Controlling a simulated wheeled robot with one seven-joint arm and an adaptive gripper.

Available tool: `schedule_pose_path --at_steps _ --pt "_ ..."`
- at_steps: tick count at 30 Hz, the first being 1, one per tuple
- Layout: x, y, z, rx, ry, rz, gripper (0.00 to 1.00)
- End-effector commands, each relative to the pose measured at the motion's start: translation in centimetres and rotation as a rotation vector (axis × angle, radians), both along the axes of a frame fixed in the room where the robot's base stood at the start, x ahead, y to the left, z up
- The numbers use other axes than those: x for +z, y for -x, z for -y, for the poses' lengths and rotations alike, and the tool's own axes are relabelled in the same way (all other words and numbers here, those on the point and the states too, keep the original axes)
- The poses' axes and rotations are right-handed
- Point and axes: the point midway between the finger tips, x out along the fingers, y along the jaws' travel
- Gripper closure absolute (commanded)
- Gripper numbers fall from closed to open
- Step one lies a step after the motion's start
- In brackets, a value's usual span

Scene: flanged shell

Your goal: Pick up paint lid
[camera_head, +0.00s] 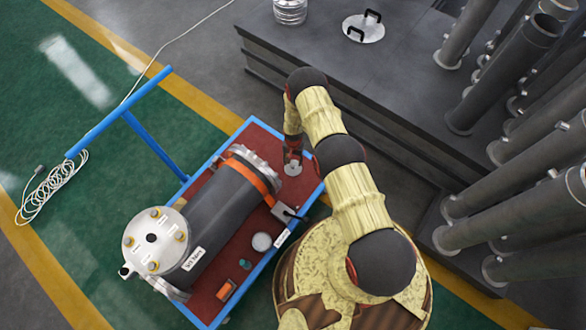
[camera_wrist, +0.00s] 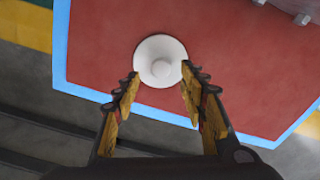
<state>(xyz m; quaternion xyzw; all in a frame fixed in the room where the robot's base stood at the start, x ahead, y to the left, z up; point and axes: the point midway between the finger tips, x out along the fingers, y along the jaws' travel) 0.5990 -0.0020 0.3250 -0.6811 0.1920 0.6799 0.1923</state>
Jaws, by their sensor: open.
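A pale round lid with a small central knob (camera_wrist: 160,60) lies flat on the red cart bed, near its blue edge. In the head view this lid (camera_head: 292,169) is at the cart's upper right corner, partly hidden by my gripper (camera_head: 294,157). In the wrist view my gripper (camera_wrist: 160,78) is open, its two fingers on either side of the lid's near edge. Nothing is between the fingers in my grasp; I cannot tell the exact height above the lid.
The blue-edged cart (camera_head: 248,126) also carries a dark flanged cylinder (camera_head: 215,215), a pale round can (camera_head: 262,242) and small items. A round plate with black handles (camera_head: 363,32) lies on the dark platform (camera_head: 320,45). Grey pipes (camera_head: 470,215) stand at right.

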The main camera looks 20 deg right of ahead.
Motion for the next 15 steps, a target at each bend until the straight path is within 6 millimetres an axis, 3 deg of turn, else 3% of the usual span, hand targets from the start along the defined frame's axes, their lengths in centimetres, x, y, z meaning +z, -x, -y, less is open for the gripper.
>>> schedule_pose_path --at_steps 1,6,15 --pt "-1.3 0.1 -0.1 0.001 0.000 -0.002 0.58" --pt "-3.1 0.1 -0.2 0.000 0.000 -0.002 0.58" --pt "-3.3 0.1 -0.2 0.000 0.000 -0.001 0.58"
